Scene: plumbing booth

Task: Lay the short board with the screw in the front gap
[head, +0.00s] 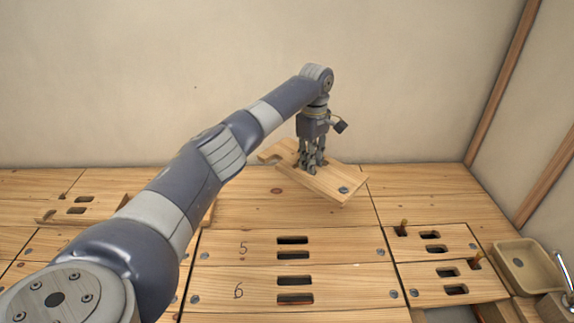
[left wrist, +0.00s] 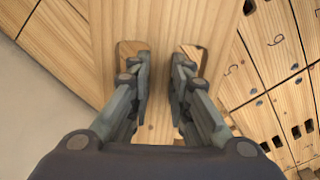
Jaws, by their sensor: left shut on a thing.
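The short board (head: 325,180) is held in the air, tilted, above the far part of the board floor. A round grey screw head (head: 343,190) shows near its right end. My left gripper (head: 311,168) is shut on this board. In the left wrist view my left gripper (left wrist: 158,85) has its fingers in the two slots of the short board (left wrist: 160,25), and the screw (left wrist: 249,6) is at the top. A grey opening (head: 458,313) at the lower right edge looks like the front gap; it is partly cut off. My right gripper is not in view.
Slotted boards marked 5 (head: 262,244) and 6 (head: 262,286) lie flat in the middle. A beige tray (head: 524,266) stands at the far right. A wall rises behind.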

